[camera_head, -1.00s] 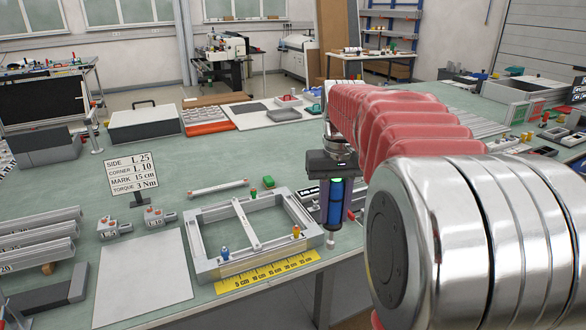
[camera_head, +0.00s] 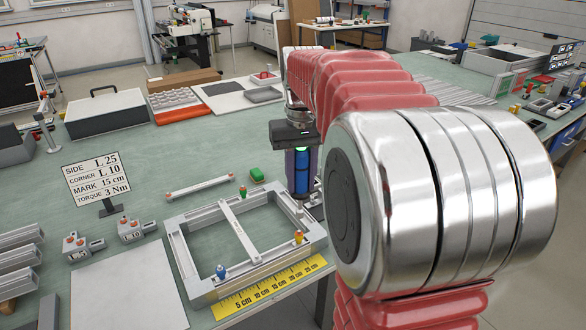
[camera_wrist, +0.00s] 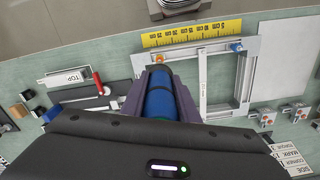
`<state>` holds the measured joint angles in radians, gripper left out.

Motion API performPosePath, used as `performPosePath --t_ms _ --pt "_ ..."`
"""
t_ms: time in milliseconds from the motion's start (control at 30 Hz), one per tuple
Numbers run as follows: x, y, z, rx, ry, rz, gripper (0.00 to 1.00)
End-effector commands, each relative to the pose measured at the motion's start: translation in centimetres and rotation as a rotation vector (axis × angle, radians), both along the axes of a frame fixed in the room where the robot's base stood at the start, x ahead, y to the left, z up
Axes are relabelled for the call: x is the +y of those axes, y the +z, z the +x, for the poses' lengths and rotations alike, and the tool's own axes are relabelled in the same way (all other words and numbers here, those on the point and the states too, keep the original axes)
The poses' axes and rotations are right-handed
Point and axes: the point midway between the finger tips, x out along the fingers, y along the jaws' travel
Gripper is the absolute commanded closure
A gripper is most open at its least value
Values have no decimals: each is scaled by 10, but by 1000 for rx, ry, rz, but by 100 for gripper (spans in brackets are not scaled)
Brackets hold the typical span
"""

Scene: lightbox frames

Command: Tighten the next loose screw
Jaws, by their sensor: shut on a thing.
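My gripper (camera_head: 297,150) is shut on a blue cylindrical driver (camera_head: 302,168), held upright beside the right rail of the aluminium frame (camera_head: 187,262). The driver (camera_wrist: 160,98) also shows between the dark jaws in the wrist view; its tip is hidden there. In the head view its lower end is near the frame's back right part; I cannot tell whether it touches. A blue screw (camera_head: 221,271) and an orange screw (camera_head: 298,237) stand up at the frame's front corners. Both show in the wrist view, blue (camera_wrist: 236,46) and orange (camera_wrist: 159,57). I cannot tell which is loose.
A yellow ruler (camera_head: 262,292) lies along the frame's front. A sign (camera_head: 98,182) reads torque 3 Nm. A white sheet (camera_head: 130,290) lies at the left. My arm hides the right side.

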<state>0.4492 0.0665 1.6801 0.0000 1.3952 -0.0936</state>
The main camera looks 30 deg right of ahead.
Motion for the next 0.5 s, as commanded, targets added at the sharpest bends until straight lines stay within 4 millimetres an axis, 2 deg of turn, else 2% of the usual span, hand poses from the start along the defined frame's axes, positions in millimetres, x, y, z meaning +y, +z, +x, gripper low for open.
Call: performPosePath --t_ms 500 --pt "-5 1 -3 -1 -14 0 100"
